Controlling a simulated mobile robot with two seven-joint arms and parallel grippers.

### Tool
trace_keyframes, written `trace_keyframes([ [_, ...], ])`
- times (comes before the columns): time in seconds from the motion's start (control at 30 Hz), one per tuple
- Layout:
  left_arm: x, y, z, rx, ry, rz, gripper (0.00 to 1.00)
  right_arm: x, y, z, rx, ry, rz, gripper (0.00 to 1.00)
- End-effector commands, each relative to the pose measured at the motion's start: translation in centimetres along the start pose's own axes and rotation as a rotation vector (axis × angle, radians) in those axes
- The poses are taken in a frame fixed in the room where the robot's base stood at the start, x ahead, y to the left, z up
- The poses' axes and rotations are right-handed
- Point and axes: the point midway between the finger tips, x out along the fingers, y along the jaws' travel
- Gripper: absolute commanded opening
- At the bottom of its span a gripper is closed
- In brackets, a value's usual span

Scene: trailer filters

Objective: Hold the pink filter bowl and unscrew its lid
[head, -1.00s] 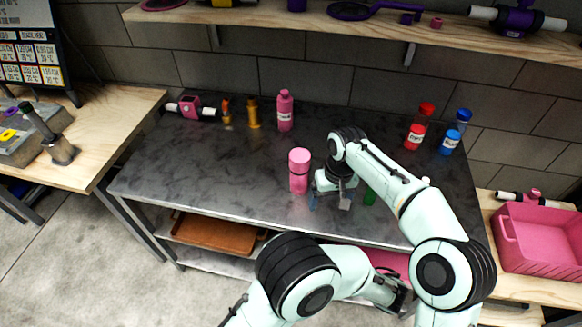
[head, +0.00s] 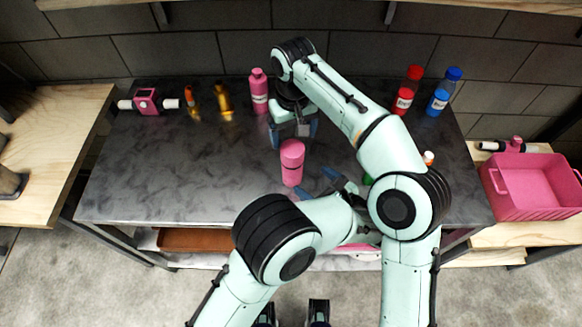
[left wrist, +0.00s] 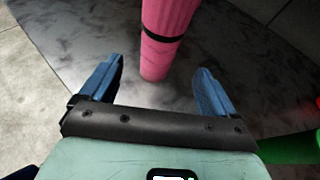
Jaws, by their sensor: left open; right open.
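The pink filter bowl (head: 292,172) stands upright near the front middle of the dark table, with a thin dark line below its pink lid (head: 292,148). In the left wrist view the pink bowl (left wrist: 158,60) stands ahead, between the lines of the two blue fingers. My left gripper (head: 318,183) is open, low at the bowl's front right, not closed on it. It also shows in the left wrist view (left wrist: 158,75). My right gripper (head: 294,133) is open and points down just behind and above the lid. Whether it touches the lid cannot be told.
A pink bottle (head: 259,91), amber pieces (head: 223,100) and a pink housing with white pipes (head: 147,102) stand along the table's back. Red (head: 406,92) and blue (head: 442,94) bottles stand back right. A pink crate (head: 530,188) is at right. The table's left is clear.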

Motion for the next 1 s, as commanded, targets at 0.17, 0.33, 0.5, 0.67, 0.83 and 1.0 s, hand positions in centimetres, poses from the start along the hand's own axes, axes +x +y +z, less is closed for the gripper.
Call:
trace_keyframes([
  [0.17,3.8,0.1,0.0,0.000,0.000,0.005,0.89,0.0,0.0,0.0,0.000,0.000,0.000,0.87],
  [0.33,7.0,0.1,-0.1,0.000,0.002,0.005,0.89,0.1,0.0,0.0,0.000,-0.001,0.000,0.87],
  [0.5,9.2,0.1,0.0,-0.001,0.001,0.003,0.89,0.1,0.0,0.0,0.000,-0.001,0.000,0.87],
  [0.67,10.1,0.1,0.0,0.000,0.001,0.002,0.89,0.1,0.0,0.0,0.000,-0.001,0.000,0.87],
  [0.83,10.3,0.0,0.0,0.000,0.001,0.001,0.89,0.1,0.0,0.0,0.000,-0.001,0.000,0.87],
  [1.0,10.2,0.0,0.0,0.000,0.001,0.001,0.76,0.1,0.0,0.0,0.000,-0.001,0.000,0.87],
])
